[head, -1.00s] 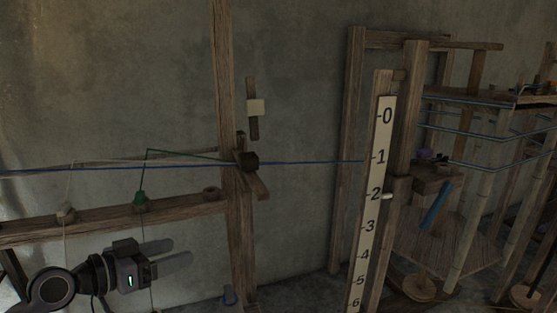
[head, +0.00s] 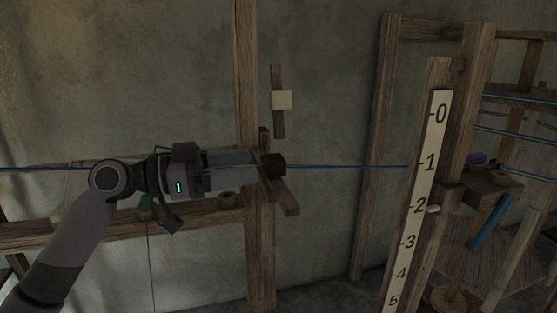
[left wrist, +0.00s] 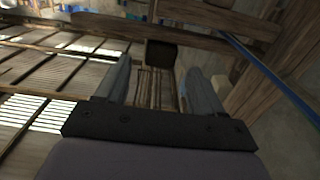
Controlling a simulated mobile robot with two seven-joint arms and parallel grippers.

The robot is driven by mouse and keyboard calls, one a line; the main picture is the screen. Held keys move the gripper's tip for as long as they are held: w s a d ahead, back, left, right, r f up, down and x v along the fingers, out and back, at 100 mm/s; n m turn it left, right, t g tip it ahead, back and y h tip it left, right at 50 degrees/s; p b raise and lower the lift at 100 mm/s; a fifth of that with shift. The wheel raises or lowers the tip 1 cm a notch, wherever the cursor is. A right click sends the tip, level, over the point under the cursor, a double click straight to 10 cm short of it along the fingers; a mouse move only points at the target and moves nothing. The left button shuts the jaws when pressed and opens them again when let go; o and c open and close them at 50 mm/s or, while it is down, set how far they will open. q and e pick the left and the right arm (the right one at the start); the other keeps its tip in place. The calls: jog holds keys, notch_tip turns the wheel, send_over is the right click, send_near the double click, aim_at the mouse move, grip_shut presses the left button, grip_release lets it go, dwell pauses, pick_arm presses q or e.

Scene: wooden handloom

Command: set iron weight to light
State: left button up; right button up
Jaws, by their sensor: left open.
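A small dark block (head: 272,165), which looks like the iron weight, sits on a wooden lever at the upright post, by the blue cord. My left gripper (head: 252,164) is level with the block, its open fingers pointing right, tips close to it. In the left wrist view the dark block (left wrist: 161,55) shows ahead between the two fingertips (left wrist: 160,72). I cannot tell whether the fingers touch it. My right gripper is not in view.
A wooden post (head: 247,80) stands behind the block. A numbered scale (head: 420,190) with a white peg (head: 433,210) near 2 stands to the right. A pale tag (head: 282,100) is above.

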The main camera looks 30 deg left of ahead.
aim_at(262, 164)
pick_arm(q)
jog(key=p+x, duration=0.2)
jog(key=x, duration=0.3)
jog(key=shift+w+d+r, duration=0.1)
jog(key=shift+w, duration=0.05)
jog(key=shift+w+d, duration=0.3)
jog(key=shift+w, duration=0.05)
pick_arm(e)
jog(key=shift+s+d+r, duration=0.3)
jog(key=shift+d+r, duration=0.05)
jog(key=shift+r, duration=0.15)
